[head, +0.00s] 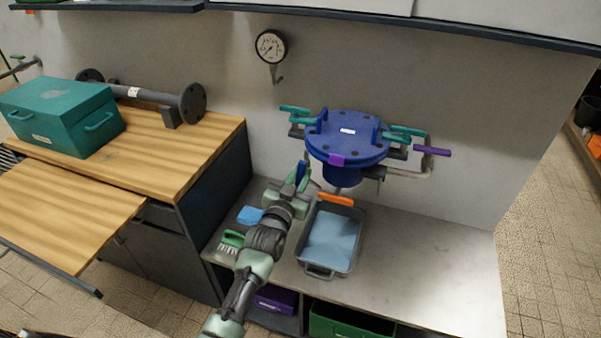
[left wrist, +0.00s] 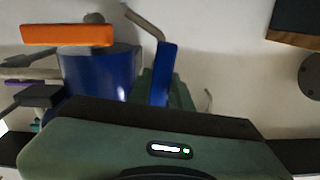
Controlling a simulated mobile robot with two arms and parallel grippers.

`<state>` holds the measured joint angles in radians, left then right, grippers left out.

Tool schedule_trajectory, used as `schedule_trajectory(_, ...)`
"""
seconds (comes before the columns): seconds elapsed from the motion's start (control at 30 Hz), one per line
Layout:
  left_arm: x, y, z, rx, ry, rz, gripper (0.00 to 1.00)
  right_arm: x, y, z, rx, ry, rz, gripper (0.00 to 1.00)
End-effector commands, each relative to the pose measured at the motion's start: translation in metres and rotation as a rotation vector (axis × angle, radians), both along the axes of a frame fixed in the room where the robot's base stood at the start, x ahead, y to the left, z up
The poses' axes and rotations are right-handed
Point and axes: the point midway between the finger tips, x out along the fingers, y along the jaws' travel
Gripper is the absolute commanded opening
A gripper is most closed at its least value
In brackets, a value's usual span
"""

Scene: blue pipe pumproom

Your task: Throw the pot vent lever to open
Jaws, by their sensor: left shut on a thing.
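The blue pot (head: 341,135) with its round bolted lid is fixed to the wall above the counter. A blue-handled lever (head: 301,171) stands near the pot's lower left; it also shows upright in the left wrist view (left wrist: 164,72). My left gripper (head: 299,179) is shut on this blue lever, and its fingers partly hide it. An orange lever (head: 336,199) lies below the pot, near the tray; it also shows at the upper left of the wrist view (left wrist: 67,34). No label shows which lever is the vent. My right gripper is not in view.
Teal levers (head: 294,110) and a purple lever (head: 432,151) stick out around the pot. A grey tray (head: 318,268) stands below it. A blue sponge (head: 250,215) and green brush (head: 231,240) lie by my arm. The counter's right side is clear.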

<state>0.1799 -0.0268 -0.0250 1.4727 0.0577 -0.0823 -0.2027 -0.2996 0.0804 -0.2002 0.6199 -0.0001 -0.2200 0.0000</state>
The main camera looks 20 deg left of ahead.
Motion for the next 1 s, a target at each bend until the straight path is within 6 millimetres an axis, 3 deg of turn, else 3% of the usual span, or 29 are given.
schedule_trajectory(0.4,-0.0003,-0.0003,-0.0017,-0.149,0.009,-0.001,0.0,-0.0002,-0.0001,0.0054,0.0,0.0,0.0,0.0)
schedule_trajectory(0.87,-0.0003,-0.0005,-0.0018,-0.162,0.009,-0.001,0.0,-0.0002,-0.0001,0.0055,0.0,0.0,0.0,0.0)
schedule_trajectory(0.9,-0.0003,-0.0005,-0.0018,-0.161,0.009,-0.001,0.29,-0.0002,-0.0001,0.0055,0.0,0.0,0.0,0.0)
schedule_trajectory(0.97,-0.0003,-0.0005,-0.0017,-0.16,0.009,-0.001,0.42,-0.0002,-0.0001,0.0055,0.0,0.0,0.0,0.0)
schedule_trajectory(1.0,-0.0002,-0.0004,-0.0015,-0.16,0.009,-0.001,0.42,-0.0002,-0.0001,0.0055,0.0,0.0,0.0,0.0)
